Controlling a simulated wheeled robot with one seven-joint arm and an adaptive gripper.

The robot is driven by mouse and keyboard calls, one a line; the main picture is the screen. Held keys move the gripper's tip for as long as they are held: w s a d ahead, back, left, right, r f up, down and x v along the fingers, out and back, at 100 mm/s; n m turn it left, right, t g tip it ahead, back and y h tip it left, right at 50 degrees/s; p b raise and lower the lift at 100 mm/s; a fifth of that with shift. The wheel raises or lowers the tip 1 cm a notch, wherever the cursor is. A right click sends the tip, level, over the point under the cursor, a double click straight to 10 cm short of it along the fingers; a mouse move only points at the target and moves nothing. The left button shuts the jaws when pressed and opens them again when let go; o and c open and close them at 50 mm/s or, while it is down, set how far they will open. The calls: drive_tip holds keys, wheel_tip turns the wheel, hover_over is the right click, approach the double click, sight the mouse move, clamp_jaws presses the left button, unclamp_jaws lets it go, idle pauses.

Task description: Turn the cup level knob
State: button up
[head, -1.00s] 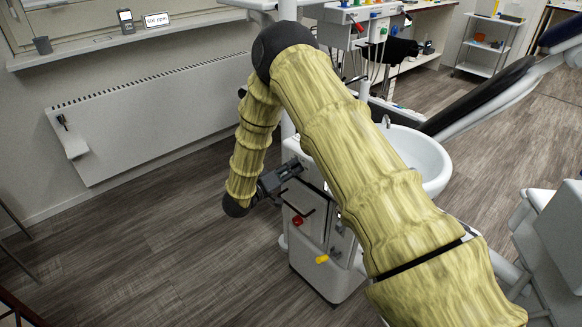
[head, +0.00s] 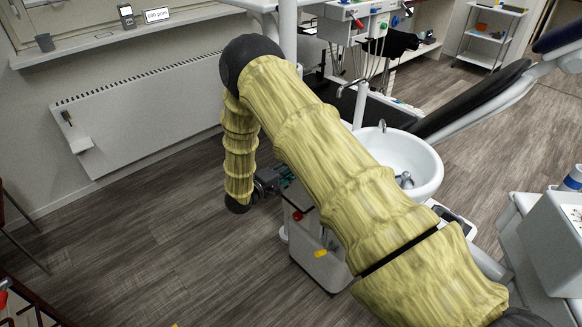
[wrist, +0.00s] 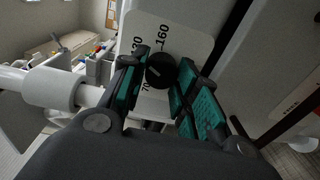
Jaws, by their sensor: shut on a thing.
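The cup level knob (wrist: 161,70) is a round black knob with a pale pointer line, on a light plate (wrist: 186,38) marked 70, 130 and 160. In the wrist view my gripper (wrist: 163,64) has its dark fingers with teal pads on both sides of the knob, shut on it. In the head view my gripper (head: 272,181) is at the upper left side of the white dental unit (head: 312,262). The knob is hidden there.
The unit carries a red knob (head: 297,215) and a yellow knob (head: 320,253) below my gripper. A white basin (head: 425,172) stands behind my arm. A radiator (head: 150,115) lines the wall.

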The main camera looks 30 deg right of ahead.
idle(0.3)
drive_tip(key=o, duration=1)
drive_tip(key=shift+a, duration=0.1)
drive_tip(key=v, duration=1.2)
